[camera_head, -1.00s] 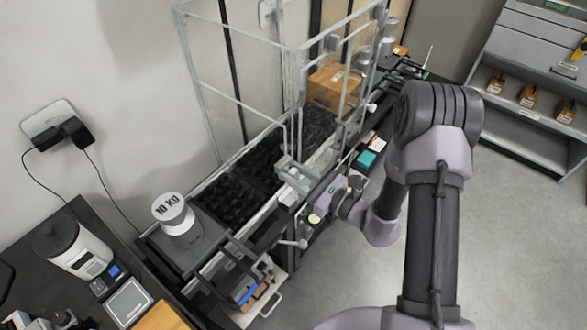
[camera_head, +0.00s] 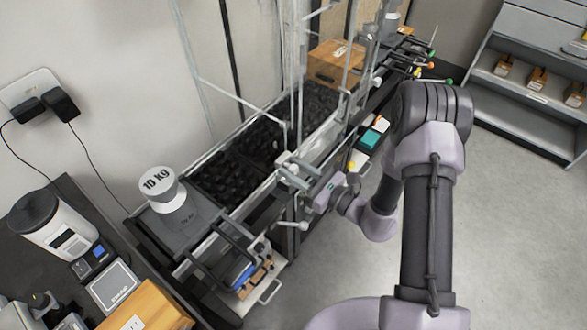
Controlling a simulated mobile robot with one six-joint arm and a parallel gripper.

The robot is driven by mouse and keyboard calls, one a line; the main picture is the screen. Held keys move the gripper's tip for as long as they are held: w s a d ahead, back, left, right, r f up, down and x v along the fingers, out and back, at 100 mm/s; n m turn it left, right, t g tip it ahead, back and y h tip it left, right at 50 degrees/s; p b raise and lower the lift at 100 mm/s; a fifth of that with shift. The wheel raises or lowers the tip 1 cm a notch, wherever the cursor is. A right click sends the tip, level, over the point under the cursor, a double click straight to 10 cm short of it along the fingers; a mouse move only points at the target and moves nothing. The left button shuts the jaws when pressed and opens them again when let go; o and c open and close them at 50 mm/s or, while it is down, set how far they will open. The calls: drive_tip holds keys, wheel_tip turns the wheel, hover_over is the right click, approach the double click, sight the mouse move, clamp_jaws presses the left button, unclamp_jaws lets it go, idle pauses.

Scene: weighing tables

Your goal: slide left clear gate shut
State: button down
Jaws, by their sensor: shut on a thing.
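A tall clear enclosure with thin pale rails (camera_head: 207,90) stands on the long dark weighing bench. The left clear gate (camera_head: 318,140) is a see-through pane, hard to tell from the other panes. My gripper (camera_head: 295,172) is at the bench's front edge, low at the gate's near end. Its jaws are shut on a small pale part there, which looks like the gate's handle. The fingertips and the part overlap, so the exact grasp is unclear. Whether a gap remains beside the gate cannot be told.
A 10 kg weight (camera_head: 162,188) stands on a dark scale (camera_head: 195,222) at the bench's left end. Black lumpy material (camera_head: 232,172) fills trays behind the gate. A wooden box (camera_head: 328,66) is farther back. Open floor (camera_head: 500,220) lies right of my arm.

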drive_tip(key=c, duration=1.4)
unclamp_jaws()
drive_tip(key=shift+f, duration=0.15)
drive_tip(key=shift+o, duration=0.2)
drive_tip(key=shift+d, duration=0.1)
drive_tip(key=p+v, duration=0.3)
drive_tip(key=v, duration=1.4)
drive_tip(key=shift+s+p, duration=0.2)
drive_tip(key=shift+p, duration=0.2)
